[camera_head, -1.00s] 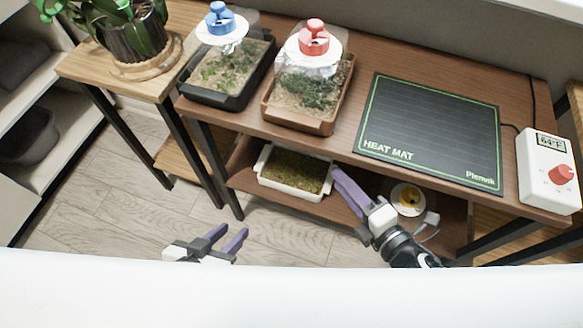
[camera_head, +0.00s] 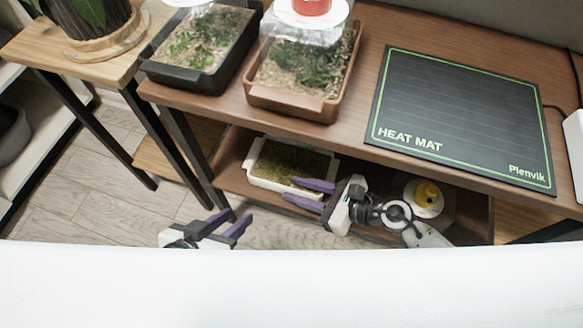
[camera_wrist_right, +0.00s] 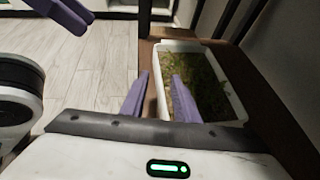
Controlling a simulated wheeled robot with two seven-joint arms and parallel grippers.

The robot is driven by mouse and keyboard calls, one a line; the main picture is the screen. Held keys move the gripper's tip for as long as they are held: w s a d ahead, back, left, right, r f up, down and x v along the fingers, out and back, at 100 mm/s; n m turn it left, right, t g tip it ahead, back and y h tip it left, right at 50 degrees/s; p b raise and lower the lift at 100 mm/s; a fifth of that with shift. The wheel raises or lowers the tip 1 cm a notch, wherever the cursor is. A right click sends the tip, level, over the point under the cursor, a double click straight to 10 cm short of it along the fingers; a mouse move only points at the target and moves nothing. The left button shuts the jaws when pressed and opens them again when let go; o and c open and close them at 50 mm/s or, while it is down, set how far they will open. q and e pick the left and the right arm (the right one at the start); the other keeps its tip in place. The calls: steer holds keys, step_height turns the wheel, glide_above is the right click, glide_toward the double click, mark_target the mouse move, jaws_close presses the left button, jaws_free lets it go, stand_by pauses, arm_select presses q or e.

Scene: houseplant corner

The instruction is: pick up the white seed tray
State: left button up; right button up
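The white seed tray (camera_head: 270,185), filled with green-brown growth, sits on the lower shelf under the table. My right gripper (camera_head: 298,191) is at the tray's right end, its purple fingers apart. In the right wrist view the tray (camera_wrist_right: 180,46) lies ahead; its near wall shows between the fingertips of my right gripper (camera_wrist_right: 159,85), one finger overlapping the tray's inside and one outside. I cannot tell whether they touch it. My left gripper (camera_head: 228,218) is open and empty over the floor, left of the tray.
Above, the table carries a black tray (camera_head: 195,82), a brown tray (camera_head: 290,105) and a heat mat (camera_head: 465,120). A yellow item on a white dish (camera_head: 428,197) stands right of my right gripper. The shelf edge and table legs are close by.

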mark_target(278, 185)
steer(key=x, duration=0.3)
steer(key=shift+w+a+b, duration=0.1)
steer(key=shift+a+b, duration=0.25)
jaws_close()
steer(key=shift+f, duration=0.1)
stand_by(0.9)
